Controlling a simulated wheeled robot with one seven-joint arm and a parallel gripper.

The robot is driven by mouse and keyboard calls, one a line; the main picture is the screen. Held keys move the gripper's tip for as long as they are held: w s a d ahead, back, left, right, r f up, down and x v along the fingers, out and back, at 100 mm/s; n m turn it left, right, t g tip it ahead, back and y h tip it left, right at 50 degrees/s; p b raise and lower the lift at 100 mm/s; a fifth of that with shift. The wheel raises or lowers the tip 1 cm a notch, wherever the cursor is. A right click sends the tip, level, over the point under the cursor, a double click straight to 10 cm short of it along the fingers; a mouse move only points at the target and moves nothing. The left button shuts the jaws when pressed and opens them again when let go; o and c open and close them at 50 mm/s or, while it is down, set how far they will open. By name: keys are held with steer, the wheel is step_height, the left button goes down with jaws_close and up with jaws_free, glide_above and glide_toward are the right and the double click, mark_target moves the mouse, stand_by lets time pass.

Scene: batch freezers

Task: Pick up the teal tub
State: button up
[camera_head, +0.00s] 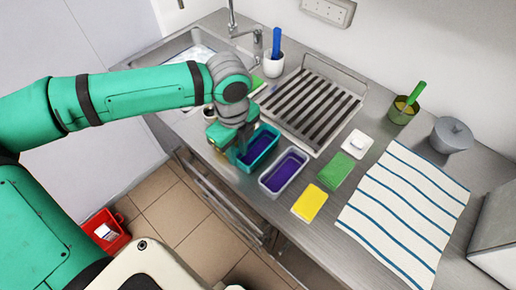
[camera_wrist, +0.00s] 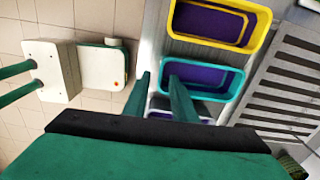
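The teal tub (camera_head: 264,160) stands on the counter near its front edge and has purple contents. In the wrist view the teal tub (camera_wrist: 212,97) lies just right of the fingers. My gripper (camera_head: 238,156) is over its near-left end in the head view and hides part of it. In the wrist view my gripper (camera_wrist: 160,77) is open, with a gap between the fingers. One finger is outside the tub and the other overlaps its near wall. I cannot tell whether either touches it.
A yellow tub (camera_wrist: 249,42) and a pale lavender tub (camera_head: 273,187) flank the teal one closely. A slatted rack (camera_head: 318,105) lies behind. Sponges, yellow (camera_head: 310,203) and green (camera_head: 336,170), and a striped towel (camera_head: 400,215) lie to the right.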

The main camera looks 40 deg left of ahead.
mark_target(240, 161)
steer(key=f, duration=0.4)
steer(key=shift+w+d+f, duration=0.15)
steer(key=shift+w+f, duration=0.05)
steer(key=shift+f, duration=0.05)
steer(key=shift+s+f, duration=0.15)
steer(key=shift+f, duration=0.4)
jaws_close()
